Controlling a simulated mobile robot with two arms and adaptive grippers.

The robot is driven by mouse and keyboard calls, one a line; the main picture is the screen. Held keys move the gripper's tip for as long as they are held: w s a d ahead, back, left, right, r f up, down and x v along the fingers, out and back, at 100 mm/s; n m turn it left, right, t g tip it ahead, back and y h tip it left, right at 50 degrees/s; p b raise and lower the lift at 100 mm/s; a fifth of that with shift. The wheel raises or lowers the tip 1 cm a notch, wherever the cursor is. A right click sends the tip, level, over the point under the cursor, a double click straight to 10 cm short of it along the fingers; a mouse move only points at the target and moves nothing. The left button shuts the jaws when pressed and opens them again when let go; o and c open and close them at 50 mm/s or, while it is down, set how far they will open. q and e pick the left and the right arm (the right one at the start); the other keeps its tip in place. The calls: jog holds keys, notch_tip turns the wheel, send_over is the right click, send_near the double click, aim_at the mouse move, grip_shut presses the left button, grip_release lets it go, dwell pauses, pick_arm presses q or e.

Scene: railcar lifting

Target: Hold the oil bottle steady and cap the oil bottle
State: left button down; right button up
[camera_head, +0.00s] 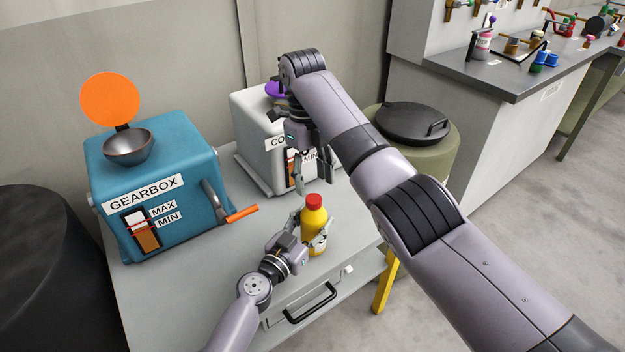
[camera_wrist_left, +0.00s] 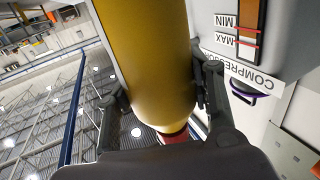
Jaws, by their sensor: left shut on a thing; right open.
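The yellow oil bottle (camera_head: 312,231) stands upright near the front of the grey table, with a red cap (camera_head: 313,201) on its top. My left gripper (camera_head: 318,240) is shut around the bottle's body from the left. In the left wrist view the yellow bottle (camera_wrist_left: 150,60) fills the space between the two fingers, and the red cap (camera_wrist_left: 174,136) shows at its lower end. My right gripper (camera_head: 312,178) is open and empty, pointing down above and behind the cap, apart from it. Whether the cap is fully seated cannot be told.
The blue gearbox (camera_head: 180,150) with an orange-handled lever (camera_head: 241,214) stands left on the table (camera_head: 190,285). The grey compressor unit (camera_head: 252,135) stands behind the bottle, partly hidden by my right arm. A green barrel with a black lid (camera_head: 410,122) is at right.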

jog(key=shift+c, duration=0.3)
jog(key=n, duration=0.3)
jog(key=r+n, duration=0.1)
jog(key=n, duration=0.1)
jog(key=shift+w, duration=0.35)
jog(key=n, duration=0.4)
jog(key=r+n, duration=0.1)
jog(key=n, duration=0.1)
jog(key=shift+w+t, duration=0.25)
jog(key=shift+t, duration=0.15)
jog(key=n, duration=0.6)
jog(key=shift+w+r+y, duration=0.1)
jog(key=shift+r+y, duration=0.2)
jog(key=shift+r, duration=0.1)
jog(key=n, duration=1)
jog(key=shift+a+r+t, duration=0.1)
jog(key=shift+r+t, duration=0.2)
jog(key=shift+r, duration=0.1)
jog(key=n, duration=0.6)
jog(key=shift+s, duration=0.25)
jog(key=n, duration=0.5)
jog(key=shift+s+n, duration=0.25)
jog(key=shift+n, duration=0.15)
jog(key=n, duration=0.5)
jog(key=shift+s+d+f, duration=0.2)
jog(key=shift+s+f, duration=0.05)
jog(key=shift+s, duration=0.1)
